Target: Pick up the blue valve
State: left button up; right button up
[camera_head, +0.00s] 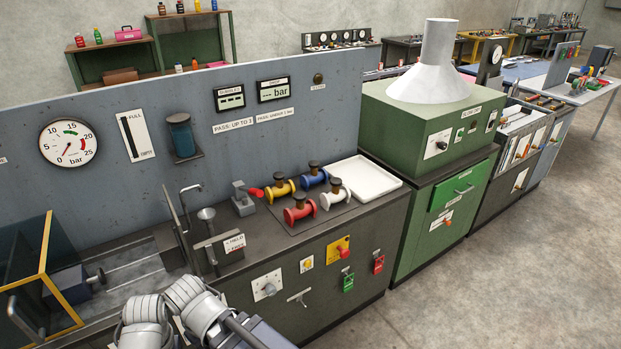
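The blue valve (314,177) is a flanged spool with a dark cap on top. It stands on a dark mat (314,217) on the bench, at the back right of a close group of valves. The yellow valve (279,189) is to its left, the red valve (299,210) in front and to the left, and the white valve (335,195) in front and to the right. Grey and dark links of my own arms show at the bottom edge, well short of the valves. No gripper fingers can be made out in this view.
An empty white tray (391,184) lies right of the valves. A small vise-like fitting with a red handle (243,199) stands to their left. A grey panel (330,108) with gauges and displays rises behind. A green cabinet with a hood (436,70) stands further right.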

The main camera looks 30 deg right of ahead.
aim_at(316, 177)
jog(key=z, duration=0.95)
jog(key=i+z, duration=0.25)
jog(key=i, duration=0.25)
jog(key=i+j, duration=0.1)
jog(key=i, duration=0.85)
